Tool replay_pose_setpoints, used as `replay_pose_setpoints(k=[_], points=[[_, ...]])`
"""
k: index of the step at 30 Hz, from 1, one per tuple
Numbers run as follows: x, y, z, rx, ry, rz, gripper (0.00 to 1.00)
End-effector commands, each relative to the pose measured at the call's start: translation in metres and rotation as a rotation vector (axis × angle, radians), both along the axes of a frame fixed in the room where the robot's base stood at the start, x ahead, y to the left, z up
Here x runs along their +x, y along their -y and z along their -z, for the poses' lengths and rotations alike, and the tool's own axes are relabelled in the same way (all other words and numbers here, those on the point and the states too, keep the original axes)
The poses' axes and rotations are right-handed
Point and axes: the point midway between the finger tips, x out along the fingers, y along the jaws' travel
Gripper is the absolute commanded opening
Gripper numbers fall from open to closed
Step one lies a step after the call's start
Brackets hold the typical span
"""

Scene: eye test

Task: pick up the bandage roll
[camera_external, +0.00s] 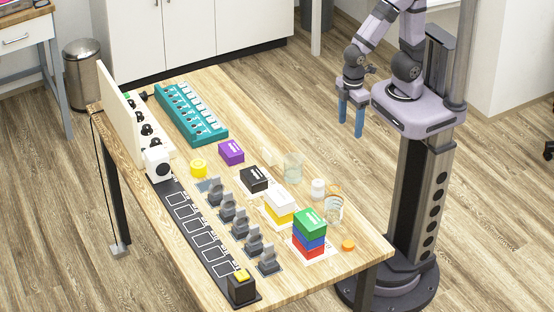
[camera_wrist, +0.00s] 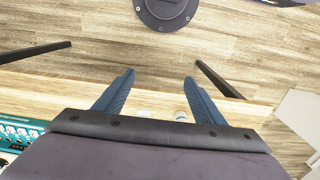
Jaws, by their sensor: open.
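A small white roll (camera_external: 318,188), which looks like the bandage roll, stands on the wooden table between two clear glass vessels. My gripper (camera_external: 351,128) hangs past the table's far right edge, above the floor and well apart from the roll. Its two blue fingers are spread with nothing between them. In the wrist view, the fingers (camera_wrist: 159,76) are apart over the table edge and floor. A small whitish thing (camera_wrist: 181,116) shows behind the gripper housing there; I cannot tell if it is the roll.
Clear glass vessels (camera_external: 292,168) and (camera_external: 334,207) flank the roll. A stack of coloured boxes (camera_external: 309,236), an orange disc (camera_external: 348,245), a white-and-yellow stack (camera_external: 279,208) and grey clips (camera_external: 239,227) stand nearby. A teal rack (camera_external: 190,112) lies farther back. The table's right edge is mostly clear.

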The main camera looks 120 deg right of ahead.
Motion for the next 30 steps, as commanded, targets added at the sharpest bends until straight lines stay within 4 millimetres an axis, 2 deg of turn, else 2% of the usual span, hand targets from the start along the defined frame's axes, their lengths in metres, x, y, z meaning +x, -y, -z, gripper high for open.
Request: replay_pose_setpoints(k=[3,5,16,20,27,28,30], points=[[0.0,0.0,0.0,0.0,0.0,0.0,0.64],[0.0,0.0,0.0,0.0,0.0,0.0,0.54],[0.0,0.0,-0.003,0.0,0.001,0.0,0.54],[0.001,0.0,-0.014,0.0,0.005,0.0,0.54],[0.002,0.0,-0.05,0.0,0.007,0.0,0.54],[0.002,-0.001,-0.052,0.003,0.01,-0.002,0.54],[0.014,-0.015,-0.044,0.032,0.045,-0.015,0.54]])
